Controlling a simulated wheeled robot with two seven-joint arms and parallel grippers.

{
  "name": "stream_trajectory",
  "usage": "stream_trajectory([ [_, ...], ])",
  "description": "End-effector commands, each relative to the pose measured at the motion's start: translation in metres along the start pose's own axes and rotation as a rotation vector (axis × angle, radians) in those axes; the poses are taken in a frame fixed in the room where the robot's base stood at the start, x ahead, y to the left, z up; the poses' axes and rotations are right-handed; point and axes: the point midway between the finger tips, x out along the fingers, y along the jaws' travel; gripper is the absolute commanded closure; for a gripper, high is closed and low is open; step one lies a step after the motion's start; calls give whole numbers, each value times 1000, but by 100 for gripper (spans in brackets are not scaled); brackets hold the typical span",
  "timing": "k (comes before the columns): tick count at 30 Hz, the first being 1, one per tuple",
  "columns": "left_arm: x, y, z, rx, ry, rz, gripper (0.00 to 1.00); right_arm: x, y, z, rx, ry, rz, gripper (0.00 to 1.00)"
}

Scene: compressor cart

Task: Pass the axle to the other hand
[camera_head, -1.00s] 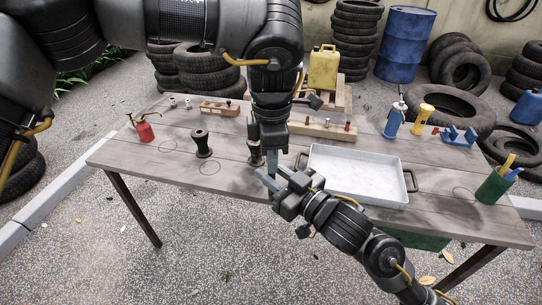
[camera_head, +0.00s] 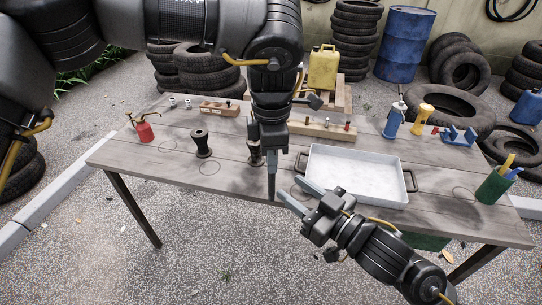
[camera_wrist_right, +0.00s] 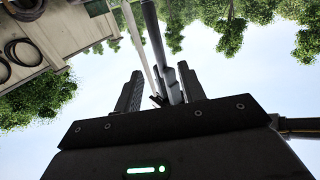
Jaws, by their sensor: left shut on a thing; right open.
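My left gripper (camera_head: 272,196) points straight down over the table's front part. Its fingers are shut, seen edge-on; the axle in them is not clearly visible in the head view. My right gripper (camera_head: 289,188) is low and to the right of it, at the front edge. Its two fingers are apart and point up and left, close to the left fingertips; whether they touch cannot be told. In the right wrist view the same open gripper (camera_wrist_right: 159,72) shows a grey stepped rod (camera_wrist_right: 158,45) between its fingers, possibly the axle, apart from or behind them.
The wooden table (camera_head: 232,180) carries a metal tray (camera_head: 350,178) just behind my right gripper. Black spool-like parts (camera_head: 202,143) stand to the left, one close behind my left gripper. A green cup (camera_head: 491,188) stands at the right end. The left front of the table is clear.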

Motion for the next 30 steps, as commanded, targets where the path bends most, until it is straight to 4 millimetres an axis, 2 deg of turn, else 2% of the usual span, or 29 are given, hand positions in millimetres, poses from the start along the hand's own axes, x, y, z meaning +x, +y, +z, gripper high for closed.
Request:
stream_trajectory([
  [4,0,0,0,0,0,0,100,-2,-1,3,5,-6,0,60],
  [7,0,0,0,0,0,0,100,-5,-8,15,48,-25,1,60],
  [11,0,0,0,0,0,0,100,5,9,58,118,-107,66,60],
  [14,0,0,0,0,0,0,100,12,26,107,182,-196,130,60],
  [15,0,0,0,0,0,0,100,14,34,130,206,-234,157,60],
  [20,0,0,0,0,0,0,100,10,58,221,283,-382,254,60],
  [26,0,0,0,0,0,0,100,-18,72,333,351,-562,354,60],
  [30,0,0,0,0,0,0,100,-51,72,408,388,-688,411,60],
])
